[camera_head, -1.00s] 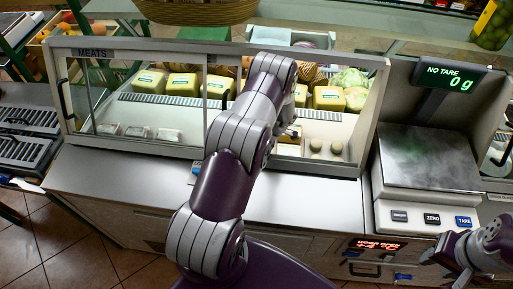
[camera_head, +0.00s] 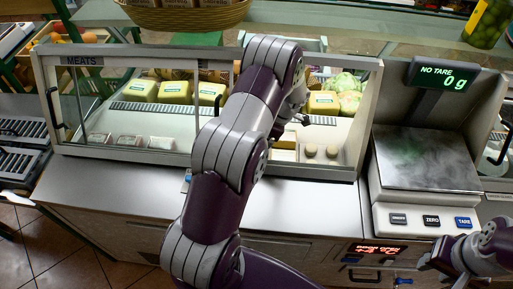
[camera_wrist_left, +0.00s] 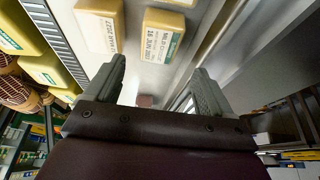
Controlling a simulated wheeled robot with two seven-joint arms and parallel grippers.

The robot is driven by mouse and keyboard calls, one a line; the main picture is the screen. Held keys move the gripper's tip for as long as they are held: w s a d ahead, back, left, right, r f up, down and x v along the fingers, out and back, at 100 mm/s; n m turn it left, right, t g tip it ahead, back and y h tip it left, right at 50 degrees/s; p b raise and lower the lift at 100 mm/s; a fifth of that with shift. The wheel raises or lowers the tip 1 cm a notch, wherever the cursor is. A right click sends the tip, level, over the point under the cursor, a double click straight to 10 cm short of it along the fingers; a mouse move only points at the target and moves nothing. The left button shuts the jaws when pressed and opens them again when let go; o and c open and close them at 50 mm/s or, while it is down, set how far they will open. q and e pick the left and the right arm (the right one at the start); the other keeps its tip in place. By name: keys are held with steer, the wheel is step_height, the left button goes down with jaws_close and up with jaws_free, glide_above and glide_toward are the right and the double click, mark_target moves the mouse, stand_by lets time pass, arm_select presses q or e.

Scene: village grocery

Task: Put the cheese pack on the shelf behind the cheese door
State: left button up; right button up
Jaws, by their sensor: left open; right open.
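My left arm reaches across the counter into the right half of the glass display case (camera_head: 120,178). Its gripper (camera_head: 303,112) is partly hidden by my arm. In the left wrist view the left gripper (camera_wrist_left: 156,88) is open with nothing between its fingers. A labelled yellow-topped pack (camera_wrist_left: 163,35) lies just ahead of the fingers, with a second pack (camera_wrist_left: 100,24) beside it to the left. A pale pack (camera_head: 285,154) shows low in the case, partly behind my arm. My right gripper (camera_head: 437,268) is at the lower right, open and empty. No door labelled cheese is readable.
Yellow packs (camera_head: 176,91) stand on the case's raised rear shelf, above a slotted strip. The left half has glass labelled MEATS (camera_head: 86,60) and white packs (camera_head: 131,140). A scale (camera_head: 425,160) stands right of the case.

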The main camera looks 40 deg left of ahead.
arm_select(q)
steer(key=s+d+r+m+t+h, duration=0.1)
steer(key=s+d+r+m, duration=0.5)
steer(key=m, duration=0.6)
steer(key=s+d+r+m+t+h, duration=0.2)
steer(key=s+d+r+m, duration=0.5)
steer(key=m, duration=0.5)
steer(key=s+d+h, duration=0.1)
steer(key=s+d, duration=0.1)
steer(key=s, duration=0.1)
steer(key=shift+s+d+t, duration=0.3)
steer(key=shift+s, duration=0.1)
